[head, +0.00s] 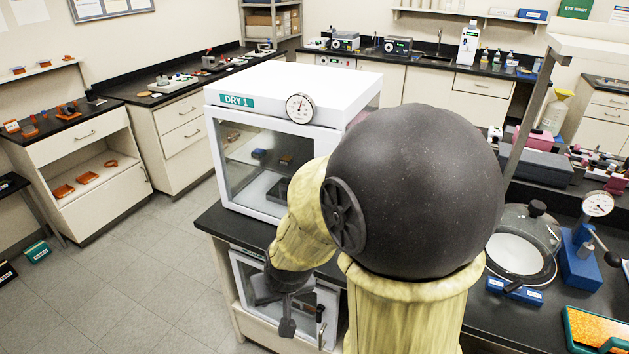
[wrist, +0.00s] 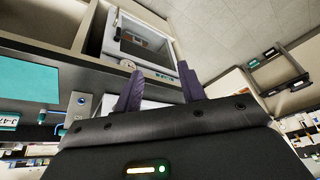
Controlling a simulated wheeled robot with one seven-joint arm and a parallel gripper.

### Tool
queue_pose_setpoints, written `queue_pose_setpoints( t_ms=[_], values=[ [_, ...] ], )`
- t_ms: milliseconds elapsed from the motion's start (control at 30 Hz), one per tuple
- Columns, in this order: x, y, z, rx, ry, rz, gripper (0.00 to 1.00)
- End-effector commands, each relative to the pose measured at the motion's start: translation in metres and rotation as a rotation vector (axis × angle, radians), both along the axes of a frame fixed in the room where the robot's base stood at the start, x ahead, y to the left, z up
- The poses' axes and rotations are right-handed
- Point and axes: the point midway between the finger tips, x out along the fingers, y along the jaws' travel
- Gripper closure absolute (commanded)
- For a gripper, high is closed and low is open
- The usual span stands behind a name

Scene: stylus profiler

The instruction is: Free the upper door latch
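The upper cabinet, labelled DRY 1 (head: 238,101), is a white box on the dark bench with a closed-looking glass door (head: 262,155). Its latch does not show clearly; my arm covers the right part of the door in the head view. My gripper (head: 288,326) hangs low in front of the bench, before the lower cabinet and below the upper door. In the wrist view my gripper (wrist: 159,68) has its two purple fingers apart with nothing between them.
A round dial gauge (head: 299,108) stands at the upper cabinet's front top edge. A lower glass-door cabinet (head: 238,282) sits under the bench, with a dark upright handle (head: 320,313). A glass desiccator (head: 521,245) stands at right.

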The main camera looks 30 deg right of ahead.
Motion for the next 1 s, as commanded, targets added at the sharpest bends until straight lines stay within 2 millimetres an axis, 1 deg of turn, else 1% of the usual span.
queue_pose_setpoints(
  t_ms=[33, 133, 200, 300, 400, 500, 600, 667, 833, 900, 1000],
  values=[
    [0.016, 0.006, 0.001, 0.013, -0.049, -0.023, 0.60],
    [0.051, 0.013, 0.005, 0.030, -0.176, -0.105, 0.60],
    [0.074, 0.013, 0.008, 0.027, -0.265, -0.170, 0.60],
    [0.101, 0.008, 0.014, 0.000, -0.389, -0.266, 0.60],
    [0.122, -0.002, 0.021, -0.053, -0.512, -0.366, 0.60],
    [0.136, -0.016, 0.030, -0.133, -0.630, -0.463, 0.60],
    [0.141, -0.029, 0.041, -0.236, -0.745, -0.556, 0.60],
    [0.141, -0.037, 0.049, -0.309, -0.812, -0.608, 0.60],
    [0.129, -0.051, 0.072, -0.518, -0.972, -0.720, 0.60],
    [0.124, -0.053, 0.078, -0.580, -1.012, -0.745, 0.60],
    [0.119, -0.055, 0.084, -0.627, -1.041, -0.763, 0.60]
  ],
)
